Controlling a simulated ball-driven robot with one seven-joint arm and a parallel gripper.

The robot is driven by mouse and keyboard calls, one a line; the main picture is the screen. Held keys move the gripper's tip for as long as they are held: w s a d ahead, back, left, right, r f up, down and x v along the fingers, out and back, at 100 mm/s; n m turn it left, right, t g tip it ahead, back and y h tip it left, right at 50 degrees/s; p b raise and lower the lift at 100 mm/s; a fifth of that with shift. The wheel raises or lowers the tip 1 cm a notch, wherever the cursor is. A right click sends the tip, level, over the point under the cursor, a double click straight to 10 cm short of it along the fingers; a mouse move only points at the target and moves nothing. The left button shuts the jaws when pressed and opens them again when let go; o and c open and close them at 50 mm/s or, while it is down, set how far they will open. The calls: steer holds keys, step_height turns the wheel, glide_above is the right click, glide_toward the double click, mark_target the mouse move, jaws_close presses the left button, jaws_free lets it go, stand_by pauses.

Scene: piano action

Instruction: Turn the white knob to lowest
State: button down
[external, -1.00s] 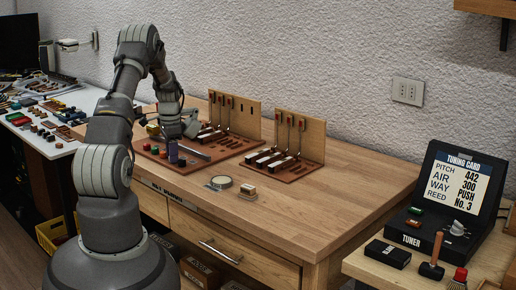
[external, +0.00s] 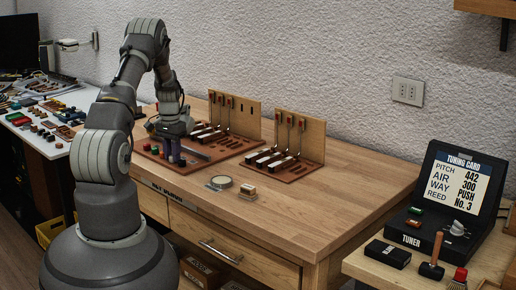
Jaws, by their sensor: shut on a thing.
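A pale, whitish knob (external: 458,228) sits on the sloping face of the black tuner (external: 411,239) at the right; its exact setting is too small to read. My gripper (external: 173,155) is far from it, at the left over the brown board on the workbench. The gripper points down and is shut on what looks like a dark blue block (external: 174,158) standing on that board. The fingers partly hide the block.
The wooden workbench (external: 330,190) has key models with upright panels (external: 299,135) at the back.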

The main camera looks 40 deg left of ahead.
steer(key=n+p, duration=0.1)
steer(key=n, duration=0.3)
steer(key=shift+r+n, duration=0.1)
steer(key=shift+n, duration=0.2)
steer(key=shift+n+p, duration=0.65)
steer(key=shift+n, duration=1.65)
steer(key=c, duration=1.2)
jaws_free()
steer(key=shift+o, duration=0.2)
step_height(320, 180, up, 8)
steer(key=shift+f+p, duration=0.15)
steer(key=shift+p, duration=0.85)
